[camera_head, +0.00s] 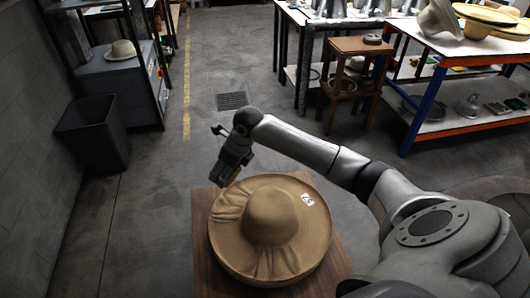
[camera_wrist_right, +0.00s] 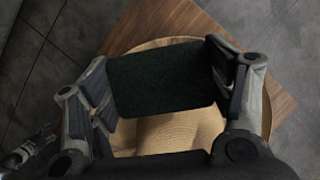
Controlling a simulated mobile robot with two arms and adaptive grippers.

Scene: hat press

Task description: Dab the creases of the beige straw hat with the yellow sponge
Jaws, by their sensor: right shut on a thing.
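The beige straw hat (camera_head: 272,219) lies crown up on a wooden board. Its brim shows creases at the left and at the front, and a white patch at the right. My right gripper (camera_head: 230,175) is over the far left edge of the brim, fingers down. It is shut on the sponge (camera_wrist_right: 160,80), whose dark green face shows in the right wrist view. I cannot tell whether the sponge touches the brim.
The wooden board (camera_head: 202,261) extends past the hat. A dark bin (camera_head: 93,137) stands at the left, near a press with a pale hat (camera_head: 122,50) on it. A wooden stool (camera_head: 352,82) and a blue-and-orange workbench (camera_head: 440,128) stand at the back right. Open floor lies between.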

